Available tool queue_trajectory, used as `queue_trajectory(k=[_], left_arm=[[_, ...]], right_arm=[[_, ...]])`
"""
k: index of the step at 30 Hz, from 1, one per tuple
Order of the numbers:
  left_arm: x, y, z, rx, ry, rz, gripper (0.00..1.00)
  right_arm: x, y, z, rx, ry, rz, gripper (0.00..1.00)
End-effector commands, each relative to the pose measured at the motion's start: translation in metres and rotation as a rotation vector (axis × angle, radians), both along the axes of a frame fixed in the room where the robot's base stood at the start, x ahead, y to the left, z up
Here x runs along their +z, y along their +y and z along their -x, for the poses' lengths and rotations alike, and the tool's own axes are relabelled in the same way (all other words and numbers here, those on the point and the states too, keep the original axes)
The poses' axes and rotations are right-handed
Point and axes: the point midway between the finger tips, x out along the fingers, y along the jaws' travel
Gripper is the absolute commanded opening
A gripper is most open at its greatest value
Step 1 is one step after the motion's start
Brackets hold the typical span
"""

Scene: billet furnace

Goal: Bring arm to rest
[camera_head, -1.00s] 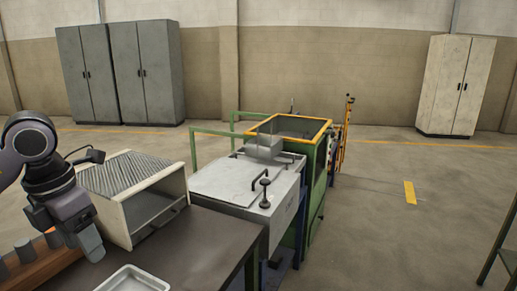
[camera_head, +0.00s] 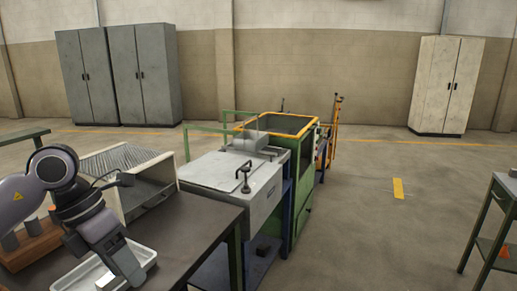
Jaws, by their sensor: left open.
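My left arm comes in from the left edge, and its gripper (camera_head: 121,278) points down over the white tray (camera_head: 146,253) on the dark table. The gripper is open, and I see nothing between its fingers. It hides part of the tray. The right gripper is not in view.
The dark table (camera_head: 196,224) also carries a brown wooden block (camera_head: 38,243) with grey cylinders and a cream box with a ribbed top (camera_head: 120,158). A grey-topped machine (camera_head: 215,170) with green and yellow frames stands behind. A green-framed table (camera_head: 508,183) is at right. Open floor (camera_head: 375,230) lies between.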

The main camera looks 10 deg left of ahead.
Motion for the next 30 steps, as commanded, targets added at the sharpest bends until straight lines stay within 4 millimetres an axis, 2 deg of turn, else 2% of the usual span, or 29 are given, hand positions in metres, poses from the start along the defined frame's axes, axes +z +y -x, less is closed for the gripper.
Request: queue_trajectory(k=[1, 4, 9, 12, 15, 20, 23, 26, 29, 30], left_arm=[[-0.015, -0.025, 0.004, -0.036, 0.026, 0.102, 0.57], [-0.029, -0.071, 0.013, -0.081, 0.068, 0.326, 0.57], [-0.033, -0.143, 0.029, -0.060, 0.160, 0.769, 0.57], [-0.027, -0.170, 0.032, 0.024, 0.223, 1.029, 0.57], [-0.023, -0.184, 0.027, 0.161, 0.290, 1.271, 0.57], [-0.031, -0.180, 0.006, 0.490, 0.395, 1.603, 0.57], [-0.054, -0.165, -0.009, 0.756, 0.466, 1.758, 0.57], [-0.092, -0.145, -0.019, 1.062, 0.536, 1.863, 0.57], [-0.144, -0.122, -0.019, 1.402, 0.608, 1.908, 0.57], [-0.168, -0.114, -0.015, 1.544, 0.639, 1.906, 0.57]], right_arm=[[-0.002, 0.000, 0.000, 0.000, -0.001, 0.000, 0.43], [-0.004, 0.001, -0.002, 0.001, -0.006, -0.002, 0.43], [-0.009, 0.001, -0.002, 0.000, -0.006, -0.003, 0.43], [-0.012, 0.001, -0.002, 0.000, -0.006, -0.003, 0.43], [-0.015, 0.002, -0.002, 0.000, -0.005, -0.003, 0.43], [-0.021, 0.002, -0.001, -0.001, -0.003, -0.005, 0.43], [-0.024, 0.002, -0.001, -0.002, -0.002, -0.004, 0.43], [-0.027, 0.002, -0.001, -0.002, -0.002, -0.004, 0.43], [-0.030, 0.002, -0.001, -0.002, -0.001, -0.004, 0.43], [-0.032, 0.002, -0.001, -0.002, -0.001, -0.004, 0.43]])
